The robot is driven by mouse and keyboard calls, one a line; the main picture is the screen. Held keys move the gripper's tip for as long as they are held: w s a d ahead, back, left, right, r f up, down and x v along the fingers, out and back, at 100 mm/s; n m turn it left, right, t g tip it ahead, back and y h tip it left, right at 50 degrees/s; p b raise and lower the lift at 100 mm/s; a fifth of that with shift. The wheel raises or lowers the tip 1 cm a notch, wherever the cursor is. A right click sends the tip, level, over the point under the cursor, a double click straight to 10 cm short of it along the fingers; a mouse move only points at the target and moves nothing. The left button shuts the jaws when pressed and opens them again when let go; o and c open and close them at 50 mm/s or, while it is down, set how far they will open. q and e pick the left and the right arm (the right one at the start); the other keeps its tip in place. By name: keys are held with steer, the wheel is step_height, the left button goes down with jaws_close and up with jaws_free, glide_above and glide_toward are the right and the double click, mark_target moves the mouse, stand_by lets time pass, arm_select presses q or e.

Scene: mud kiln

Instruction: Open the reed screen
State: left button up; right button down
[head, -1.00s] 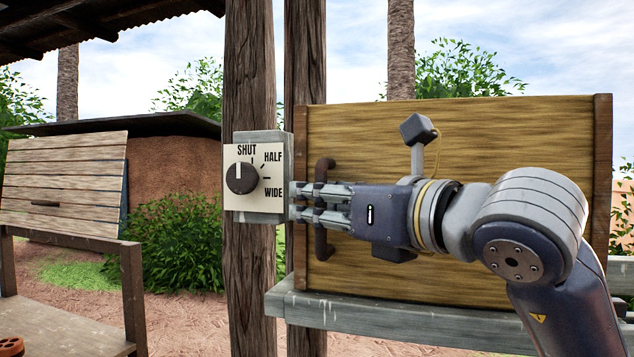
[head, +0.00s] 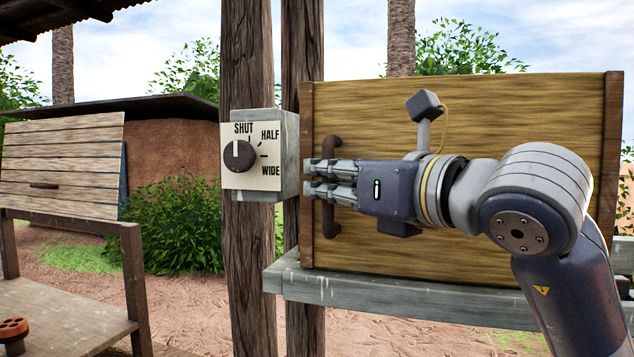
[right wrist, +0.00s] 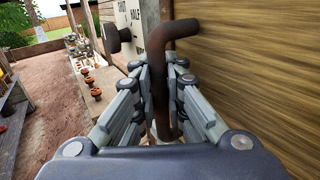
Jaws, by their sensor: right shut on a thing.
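The reed screen (head: 480,110) is a yellow-brown panel with dark wooden side edges, standing on a grey ledge. Its brown bar handle (head: 331,228) is upright near the left edge. My right gripper (head: 318,181) reaches in from the right and is shut on the handle. In the right wrist view the fingers (right wrist: 160,100) lie on both sides of the bar (right wrist: 160,75), and the panel is at the right. My left gripper is not in view.
A dial (head: 238,156) on a grey box, marked SHUT, HALF and WIDE, is just left of the handle; its pointer is up near SHUT. Wooden posts (head: 248,250) stand behind. The grey ledge (head: 400,298) runs beneath the screen. A slatted board (head: 60,150) is at far left.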

steer(key=s+d+b, duration=0.2)
steer(key=s+d, duration=0.2)
steer(key=d, duration=0.8)
steer(key=s+d+b, duration=0.2)
steer(key=s+d, duration=0.2)
steer(key=d, duration=0.8)
steer(key=s+d+b, duration=0.2)
steer(key=s+d, duration=0.2)
steer(key=d, duration=0.8)
steer(key=shift+d+b, duration=0.3)
steer(key=shift+d, duration=0.1)
steer(key=c, duration=1.9)
jaws_free()
steer(key=shift+o, duration=1.3)
steer(key=shift+s+r, duration=0.1)
steer(key=shift+s, duration=0.1)
steer(key=v, duration=1.2)
